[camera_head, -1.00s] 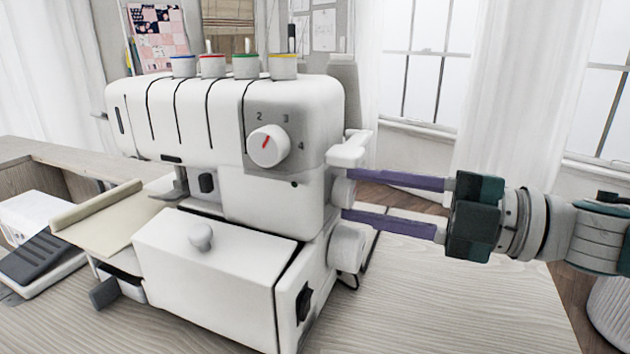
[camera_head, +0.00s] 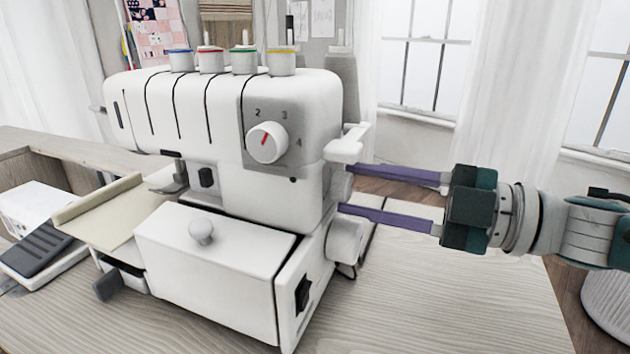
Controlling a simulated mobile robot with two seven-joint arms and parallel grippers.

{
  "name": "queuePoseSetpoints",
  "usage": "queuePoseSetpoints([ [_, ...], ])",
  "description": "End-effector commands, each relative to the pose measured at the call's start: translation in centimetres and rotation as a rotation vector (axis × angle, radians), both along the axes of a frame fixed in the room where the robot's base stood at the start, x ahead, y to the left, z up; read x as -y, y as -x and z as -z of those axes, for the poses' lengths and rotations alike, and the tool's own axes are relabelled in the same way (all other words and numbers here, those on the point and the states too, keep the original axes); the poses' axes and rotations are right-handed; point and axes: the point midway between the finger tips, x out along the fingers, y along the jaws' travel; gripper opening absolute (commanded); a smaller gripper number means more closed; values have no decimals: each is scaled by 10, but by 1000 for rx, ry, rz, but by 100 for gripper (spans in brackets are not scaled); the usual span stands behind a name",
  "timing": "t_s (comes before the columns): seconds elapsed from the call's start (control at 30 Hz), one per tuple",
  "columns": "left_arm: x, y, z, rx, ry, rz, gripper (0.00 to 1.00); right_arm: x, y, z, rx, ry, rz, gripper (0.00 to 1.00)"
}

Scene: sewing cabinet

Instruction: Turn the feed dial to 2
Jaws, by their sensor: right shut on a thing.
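The white sewing machine (camera_head: 205,110) stands on the table. On its front is a white dial (camera_head: 267,143) with a red pointer, on a grey panel marked 2, 3 and 4. The pointer tilts up and right, between 2 and 3. A small white side knob (camera_head: 341,186) sticks out of the machine's right side. My right gripper (camera_head: 346,187) reaches in from the right with purple fingers, one above and one below this side knob, and is shut on it. The fingertips are partly hidden behind the machine's edge. My left gripper is not in view.
A larger white wheel (camera_head: 345,241) sits just below the lower finger. A white lever (camera_head: 348,146) juts out just above the upper finger. A foot pedal (camera_head: 45,247) lies at the left. The wooden table (camera_head: 450,300) is clear at the front right.

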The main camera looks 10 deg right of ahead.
Motion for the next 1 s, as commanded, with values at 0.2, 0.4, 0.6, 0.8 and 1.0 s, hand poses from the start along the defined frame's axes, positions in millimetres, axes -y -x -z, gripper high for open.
queuePoseSetpoints([
  [0.2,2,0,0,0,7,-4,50,1,0,1,-3,1,2,55],
  [0.4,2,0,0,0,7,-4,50,0,0,1,-1,1,2,72],
  [0.6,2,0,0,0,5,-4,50,1,0,0,0,0,1,72],
  [0.8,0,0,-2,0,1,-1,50,20,13,1,-3,4,2,72],
  [1.0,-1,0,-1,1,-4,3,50,54,36,2,-4,4,2,72],
])
